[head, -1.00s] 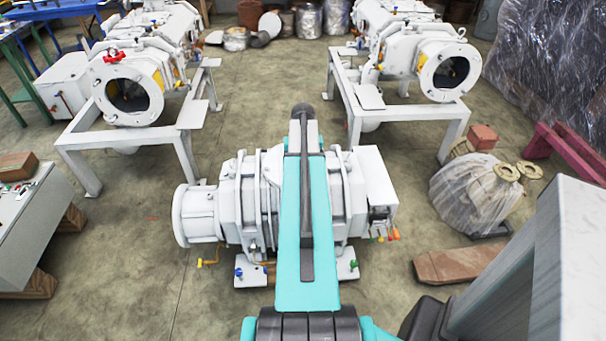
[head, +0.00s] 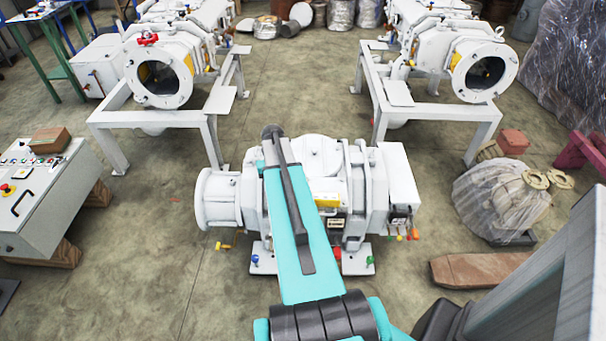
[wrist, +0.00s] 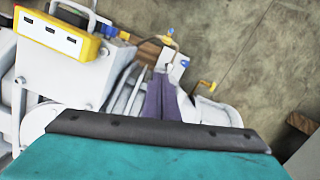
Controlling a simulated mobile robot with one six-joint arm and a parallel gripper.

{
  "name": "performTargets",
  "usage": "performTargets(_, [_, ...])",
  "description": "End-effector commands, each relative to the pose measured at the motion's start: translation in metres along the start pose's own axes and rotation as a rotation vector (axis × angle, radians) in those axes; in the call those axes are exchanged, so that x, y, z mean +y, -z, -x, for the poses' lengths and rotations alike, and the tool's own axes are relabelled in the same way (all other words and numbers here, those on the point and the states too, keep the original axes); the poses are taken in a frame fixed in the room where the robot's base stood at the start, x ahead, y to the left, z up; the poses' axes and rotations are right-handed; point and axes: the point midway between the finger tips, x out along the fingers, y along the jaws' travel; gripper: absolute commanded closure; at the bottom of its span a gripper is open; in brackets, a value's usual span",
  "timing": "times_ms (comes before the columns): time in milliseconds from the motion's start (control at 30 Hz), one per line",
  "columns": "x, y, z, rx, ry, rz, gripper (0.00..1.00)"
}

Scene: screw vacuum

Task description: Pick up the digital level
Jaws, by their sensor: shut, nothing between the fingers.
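A yellow block-shaped item with a pale face and dark slots (wrist: 58,32) shows at the upper left of the wrist view, next to a grey handle. It may be the digital level, but I cannot tell for sure. A small yellow piece (head: 327,201) shows on the white pump (head: 375,185) in the head view; I cannot tell if it is the same item. My gripper (wrist: 163,78) shows as dark purplish fingers in the wrist view. They are close together with nothing between them, to the right of the yellow item and apart from it. In the head view my arm hides it.
White pumps on frames (head: 165,120) (head: 440,112) stand behind. A control cabinet (head: 45,200) is at the left. A wrapped part (head: 500,200) and a wooden block (head: 480,269) lie at the right. The floor left of the near pump is clear.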

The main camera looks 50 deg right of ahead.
Motion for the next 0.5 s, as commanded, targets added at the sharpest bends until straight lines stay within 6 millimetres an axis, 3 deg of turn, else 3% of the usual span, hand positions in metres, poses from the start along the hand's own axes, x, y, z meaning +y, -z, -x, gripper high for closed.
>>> performTargets(33, [-0.021,-0.009,-0.013,-0.020,-0.003,0.033,1.00])
performTargets(200, [-0.076,-0.038,-0.052,-0.077,-0.017,0.127,1.00])
performTargets(500, [-0.154,-0.110,-0.117,-0.174,-0.054,0.287,1.00])
